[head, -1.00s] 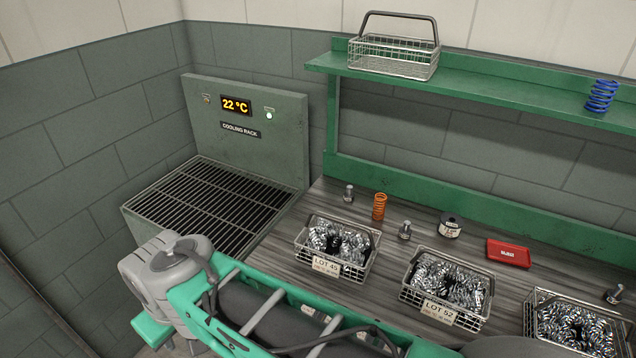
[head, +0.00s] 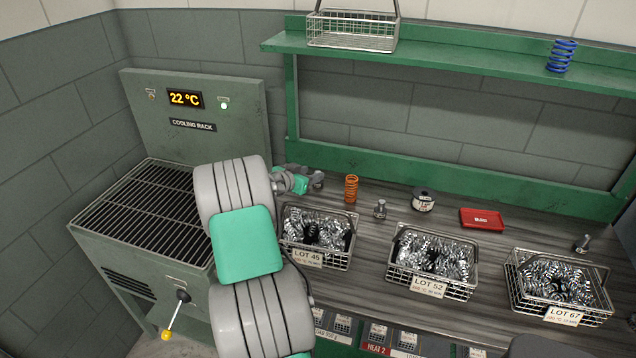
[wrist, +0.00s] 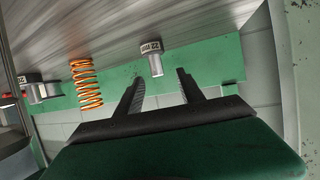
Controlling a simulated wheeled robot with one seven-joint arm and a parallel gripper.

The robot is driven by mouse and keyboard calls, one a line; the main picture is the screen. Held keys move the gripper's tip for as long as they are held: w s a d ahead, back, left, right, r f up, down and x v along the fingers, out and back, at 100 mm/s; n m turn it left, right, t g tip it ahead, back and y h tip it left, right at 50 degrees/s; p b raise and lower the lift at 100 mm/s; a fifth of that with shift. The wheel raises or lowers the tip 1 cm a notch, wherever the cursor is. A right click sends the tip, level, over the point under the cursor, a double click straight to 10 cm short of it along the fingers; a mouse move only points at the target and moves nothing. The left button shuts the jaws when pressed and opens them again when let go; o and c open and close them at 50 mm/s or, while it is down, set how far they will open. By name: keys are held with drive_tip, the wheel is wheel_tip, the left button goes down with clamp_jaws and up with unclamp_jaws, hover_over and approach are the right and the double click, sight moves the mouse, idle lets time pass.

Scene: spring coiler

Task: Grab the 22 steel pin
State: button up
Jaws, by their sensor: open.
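A steel pin (wrist: 155,63) with a small label that seems to include 22 stands on the bench in the wrist view. In the head view this pin (head: 318,180) is at the bench's back left, left of the orange spring, partly behind my gripper. My gripper (head: 298,182) is open and empty, just left of the pin. In the wrist view the two dark fingers of my gripper (wrist: 159,82) point towards the pin. The pin is close to the fingertips and roughly in line with the gap. I cannot tell whether it is between them.
An orange spring (head: 351,188) stands close right of the pin. Other steel pins (head: 379,209) (head: 583,243), a dark labelled cylinder (head: 423,200) and a red tray (head: 482,219) are further right. Wire baskets LOT 45 (head: 307,258), LOT 52 (head: 430,289) and LOT 67 (head: 565,315) line the front.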

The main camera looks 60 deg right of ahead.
drive_tip(key=p+x, duration=0.1)
drive_tip(key=x, duration=0.2)
drive_tip(key=p+x, duration=0.1)
drive_tip(key=x, duration=0.3)
drive_tip(key=shift+s+d+f, duration=0.2)
drive_tip(key=shift+s+f, duration=0.05)
drive_tip(key=shift+f, duration=0.1)
drive_tip(key=shift+a, duration=0.1)
drive_tip(key=shift+c, duration=0.3)
clamp_jaws()
drive_tip(key=shift+r, duration=0.1)
